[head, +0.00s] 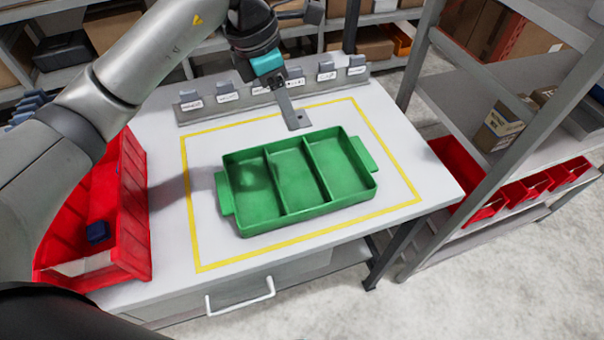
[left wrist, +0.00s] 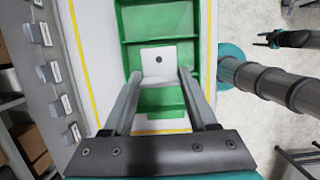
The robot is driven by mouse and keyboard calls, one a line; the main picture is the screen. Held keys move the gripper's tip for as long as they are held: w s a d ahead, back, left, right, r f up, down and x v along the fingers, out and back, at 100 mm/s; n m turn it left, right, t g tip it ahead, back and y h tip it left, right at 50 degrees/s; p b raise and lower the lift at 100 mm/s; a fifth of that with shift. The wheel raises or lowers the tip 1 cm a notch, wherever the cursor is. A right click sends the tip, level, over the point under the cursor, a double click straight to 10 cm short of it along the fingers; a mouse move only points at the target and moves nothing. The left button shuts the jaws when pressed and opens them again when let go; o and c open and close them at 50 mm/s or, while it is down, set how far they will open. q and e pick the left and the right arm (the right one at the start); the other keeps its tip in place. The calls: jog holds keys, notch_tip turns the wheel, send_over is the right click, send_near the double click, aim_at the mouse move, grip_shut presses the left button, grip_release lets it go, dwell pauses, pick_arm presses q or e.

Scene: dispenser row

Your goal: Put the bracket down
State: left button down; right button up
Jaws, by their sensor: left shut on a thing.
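My left gripper (head: 279,88) points down above the far side of the green tray (head: 224,199) and is shut on a grey bracket. The bracket (head: 298,122) hangs below the fingers, near the tray's far rim in the head view. In the left wrist view the bracket (left wrist: 158,56) is a pale plate with a dark hole, between the fingertips and in front of the green tray (left wrist: 122,38). The tray has three compartments, which look empty. My right gripper (left wrist: 262,39) shows only in the left wrist view, far off to the right, with its fingers apart.
A yellow outline (head: 199,262) surrounds the tray on the white table (head: 170,290). A row of labelled grey dispensers (head: 228,92) lines the back edge. A red bin (head: 130,215) with blue pieces stands at left. A grey shelf (head: 545,130) is at right.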

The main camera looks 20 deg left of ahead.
pick_arm(q)
notch_tip(320, 180, down, 18)
jog(key=shift+f+b, duration=0.1)
jog(key=shift+b, duration=0.25)
jog(key=shift+f, duration=0.1)
jog(key=shift+c, duration=1)
grip_release()
jog(key=v, duration=1.2)
jog(key=shift+a+p, duration=0.15)
jog(key=shift+p, duration=0.2)
